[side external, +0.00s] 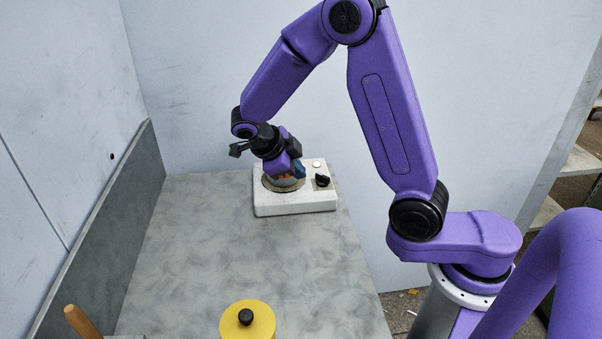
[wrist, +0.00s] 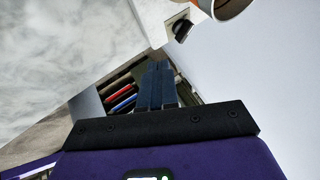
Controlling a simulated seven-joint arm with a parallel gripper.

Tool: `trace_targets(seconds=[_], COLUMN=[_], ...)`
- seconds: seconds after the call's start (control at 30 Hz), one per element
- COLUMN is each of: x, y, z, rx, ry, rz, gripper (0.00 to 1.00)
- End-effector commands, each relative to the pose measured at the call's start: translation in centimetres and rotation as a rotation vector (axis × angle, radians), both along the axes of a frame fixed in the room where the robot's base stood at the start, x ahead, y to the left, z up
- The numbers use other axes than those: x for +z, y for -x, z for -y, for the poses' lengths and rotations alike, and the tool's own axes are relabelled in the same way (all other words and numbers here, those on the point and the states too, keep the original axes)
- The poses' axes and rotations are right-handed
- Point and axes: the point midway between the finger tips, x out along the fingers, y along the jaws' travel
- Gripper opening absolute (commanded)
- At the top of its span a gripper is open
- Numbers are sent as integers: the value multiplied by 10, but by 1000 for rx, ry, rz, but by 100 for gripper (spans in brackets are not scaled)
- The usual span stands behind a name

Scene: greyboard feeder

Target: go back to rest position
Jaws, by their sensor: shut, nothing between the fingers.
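My gripper (side external: 299,169) is at the back of the counter, by the white appliance (side external: 295,207), and its blue fingers point down. In the wrist view my gripper (wrist: 158,68) has its two fingers together with nothing between them. A round vessel (side external: 284,181), partly hidden behind my wrist, sits on the appliance's round plate. Its rim and orange-marked side (wrist: 232,10) show at the top edge of the wrist view, apart from the fingers. I cannot tell from the side whether the fingers touch it.
The appliance has a black knob (side external: 322,181) and a small round button. A yellow lidded pot (side external: 247,322) stands at the front, and a wooden handle (side external: 82,322) shows at front left. The grey counter (side external: 220,245) between is clear. Walls stand at the left and back.

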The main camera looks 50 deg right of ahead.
Motion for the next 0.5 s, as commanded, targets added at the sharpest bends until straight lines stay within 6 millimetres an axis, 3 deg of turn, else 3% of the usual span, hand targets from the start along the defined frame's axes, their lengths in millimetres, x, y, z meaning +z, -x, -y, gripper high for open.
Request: trace_targets(seconds=[0.33,0.5], x=[1,8], y=[-2,-30], z=[0,-3], rx=[12,174], ry=[1,5], rz=[6,83], gripper=[0,0])
